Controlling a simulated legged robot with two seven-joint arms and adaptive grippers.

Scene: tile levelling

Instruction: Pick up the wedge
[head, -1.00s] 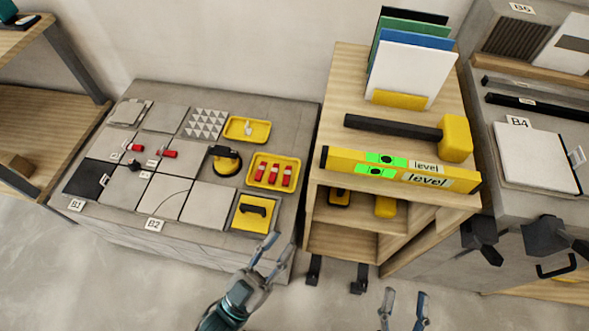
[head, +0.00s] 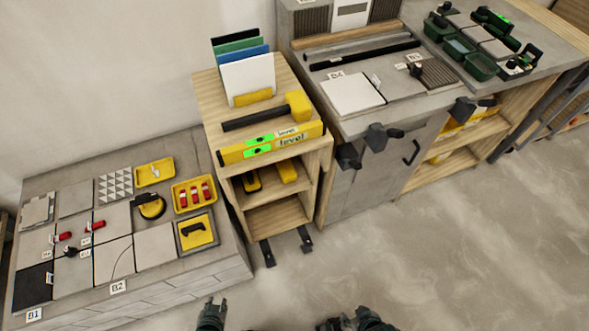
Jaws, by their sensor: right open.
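Several red wedges show on the low tiled bench. A group of red wedges (head: 194,194) lies in a yellow tray (head: 213,204). One red wedge (head: 65,237) and another red wedge (head: 98,226) sit on the grey tiles, each beside a small white label. My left gripper (head: 212,301) is at the bottom edge, in front of the bench and well short of the wedges; its finger gap is unclear. My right gripper (head: 338,322) is at the bottom edge to the right, open and only partly visible, far from the wedges. No wedge is in either gripper.
A wooden shelf unit (head: 218,165) with a level (head: 235,155) and mallet (head: 299,104) stands right of the bench. A worktop with green boxes (head: 481,67) is farther right. The floor is clear.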

